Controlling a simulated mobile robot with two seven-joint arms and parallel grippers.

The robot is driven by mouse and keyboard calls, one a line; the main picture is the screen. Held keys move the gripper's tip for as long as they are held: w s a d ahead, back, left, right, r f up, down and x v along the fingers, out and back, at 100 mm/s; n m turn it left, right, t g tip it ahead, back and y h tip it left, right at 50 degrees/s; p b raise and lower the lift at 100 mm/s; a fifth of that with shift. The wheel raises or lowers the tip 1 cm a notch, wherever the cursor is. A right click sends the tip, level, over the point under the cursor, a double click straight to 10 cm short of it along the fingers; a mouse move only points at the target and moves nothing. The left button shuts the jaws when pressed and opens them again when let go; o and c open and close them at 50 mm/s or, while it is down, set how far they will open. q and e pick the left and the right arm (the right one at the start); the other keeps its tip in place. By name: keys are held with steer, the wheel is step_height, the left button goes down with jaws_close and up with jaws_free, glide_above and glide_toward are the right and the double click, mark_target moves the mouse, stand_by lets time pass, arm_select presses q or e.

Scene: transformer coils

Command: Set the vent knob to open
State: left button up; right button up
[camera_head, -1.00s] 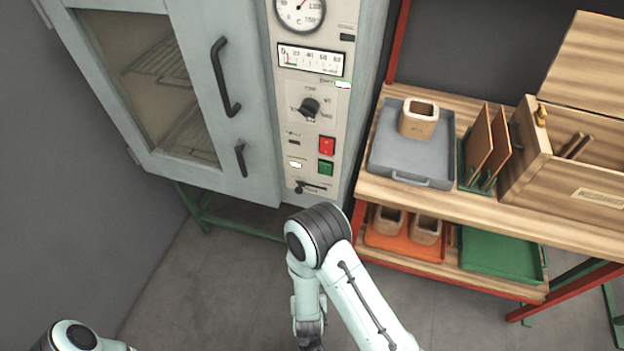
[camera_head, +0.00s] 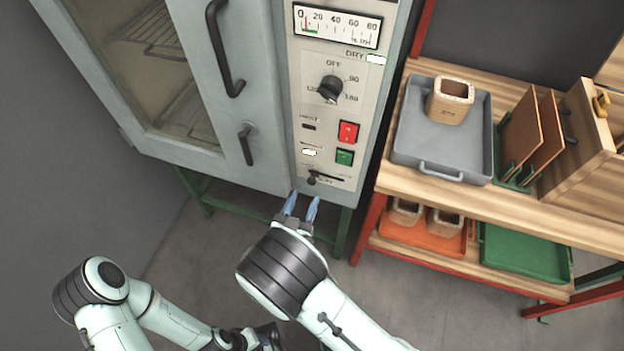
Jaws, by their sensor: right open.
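The vent knob (camera_head: 312,177) is a small dark knob on a slot at the bottom of the oven's control panel. It sits at the left end of the slot. My right gripper (camera_head: 301,207) is open and empty, its two blue fingertips just below the vent knob and apart from it in the picture. The left gripper (camera_head: 268,338) is at the bottom edge, dark and partly cut off; its jaws cannot be made out.
Above the vent are a green button (camera_head: 344,157), a red switch (camera_head: 348,132) and a black dial (camera_head: 330,89). The oven door handle (camera_head: 222,50) is to the left. A wooden bench (camera_head: 440,202) with a grey tray (camera_head: 400,150) stands right.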

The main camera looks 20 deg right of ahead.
mark_target(311, 183)
steer(key=x, duration=0.7)
jaws_close()
